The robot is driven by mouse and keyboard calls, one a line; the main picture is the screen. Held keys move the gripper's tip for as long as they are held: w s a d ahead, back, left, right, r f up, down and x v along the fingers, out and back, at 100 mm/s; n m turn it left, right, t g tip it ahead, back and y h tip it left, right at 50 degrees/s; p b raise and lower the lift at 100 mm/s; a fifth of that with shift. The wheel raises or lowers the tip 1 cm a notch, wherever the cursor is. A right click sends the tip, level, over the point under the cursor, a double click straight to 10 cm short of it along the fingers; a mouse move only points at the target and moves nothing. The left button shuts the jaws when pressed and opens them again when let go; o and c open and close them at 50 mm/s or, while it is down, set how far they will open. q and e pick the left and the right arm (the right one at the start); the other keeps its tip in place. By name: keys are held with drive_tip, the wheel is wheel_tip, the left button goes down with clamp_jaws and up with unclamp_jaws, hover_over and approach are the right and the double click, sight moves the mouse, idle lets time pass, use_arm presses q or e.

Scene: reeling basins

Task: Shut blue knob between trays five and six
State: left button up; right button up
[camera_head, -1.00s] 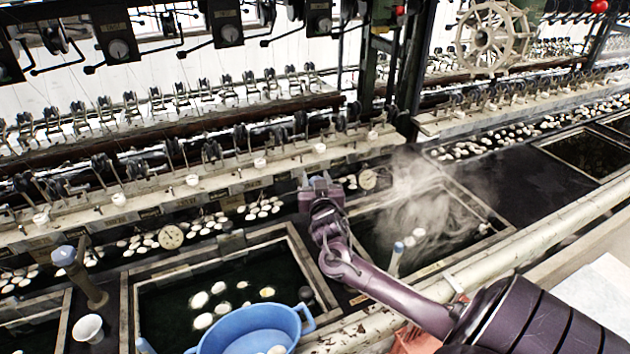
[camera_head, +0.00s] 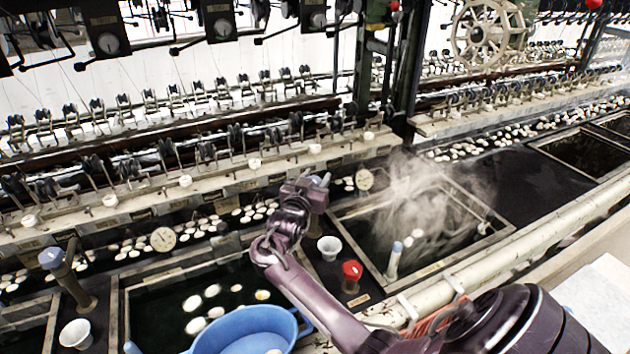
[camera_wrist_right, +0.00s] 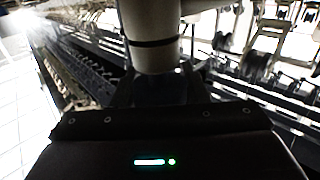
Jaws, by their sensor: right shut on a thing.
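My right gripper (camera_head: 314,190) is at the strip between the tray with the blue basin and the steaming tray. It is shut on a blue-topped knob (camera_head: 325,180), of which only a small blue part shows beside the fingers. In the right wrist view a pale cylinder with a dark band (camera_wrist_right: 155,40) stands between the fingers, probably the knob's post. The gripper hides most of the knob, so I cannot tell its turn. Another blue knob (camera_head: 50,258) stands on a post at the left. My left gripper is not in view.
A white cup (camera_head: 329,248) and a red knob (camera_head: 352,272) stand on the strip below my gripper. A blue basin (camera_head: 250,330) sits over the front of the near tray (camera_head: 125,300). A blue-tipped white stick (camera_head: 394,262) stands in the steaming tray (camera_head: 385,287).

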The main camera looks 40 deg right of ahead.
drive_tip(key=o, duration=1)
drive_tip(key=shift+c, duration=0.2)
drive_tip(key=b+v, duration=0.1)
drive_tip(key=v, duration=0.6)
drive_tip(key=shift+s+a+b, duration=0.15)
drive_tip(key=shift+a+b, duration=0.2)
drive_tip(key=shift+a, duration=0.05)
